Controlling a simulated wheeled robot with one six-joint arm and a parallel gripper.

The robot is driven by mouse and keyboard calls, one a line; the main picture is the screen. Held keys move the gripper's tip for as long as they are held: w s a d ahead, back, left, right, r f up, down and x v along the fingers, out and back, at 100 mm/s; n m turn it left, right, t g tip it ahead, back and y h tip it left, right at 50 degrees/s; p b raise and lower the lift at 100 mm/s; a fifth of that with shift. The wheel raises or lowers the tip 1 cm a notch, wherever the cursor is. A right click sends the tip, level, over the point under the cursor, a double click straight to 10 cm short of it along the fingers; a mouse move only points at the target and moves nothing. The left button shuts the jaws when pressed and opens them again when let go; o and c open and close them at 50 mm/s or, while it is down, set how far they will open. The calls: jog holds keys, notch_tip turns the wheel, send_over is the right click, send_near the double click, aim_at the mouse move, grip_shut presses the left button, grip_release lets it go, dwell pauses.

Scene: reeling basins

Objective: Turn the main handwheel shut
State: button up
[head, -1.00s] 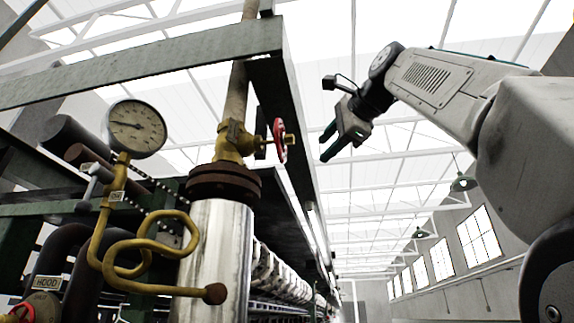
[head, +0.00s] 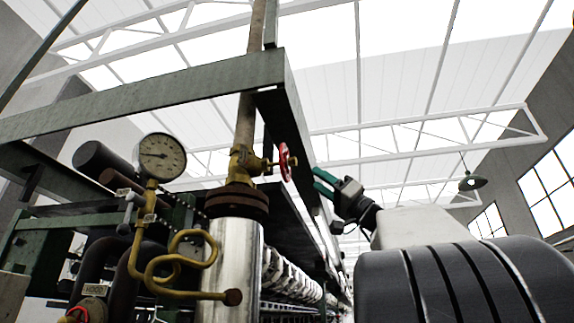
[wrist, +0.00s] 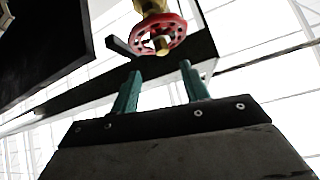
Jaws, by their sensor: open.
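The red handwheel (head: 285,162) sits on a brass valve (head: 240,163) on the upright pipe, above the rusty flange. It is seen nearly edge-on in the head view. In the wrist view the handwheel (wrist: 158,36) shows its red rim, with its hub and brass stem, ahead of the fingertips. My gripper (head: 318,181) is just right of and slightly below the wheel in the head view. In the wrist view my gripper (wrist: 160,72) has its two green fingers apart, with nothing between them. The wheel lies beyond the tips; a gap shows between them.
A green steel beam frame (head: 150,103) runs above and behind the valve. A pressure gauge (head: 161,156) with a coiled brass pipe stands left of the shiny cylinder (head: 228,270).

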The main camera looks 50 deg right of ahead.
aim_at(289, 162)
jog(key=w+a+r+n, duration=0.1)
jog(key=w+a+r, duration=0.1)
jog(key=w+r, duration=0.3)
jog(key=shift+a+r+n, duration=0.15)
jog(key=shift+r+n, duration=0.2)
jog(key=shift+n, duration=0.05)
jog(key=shift+s, duration=0.1)
jog(key=c, duration=1)
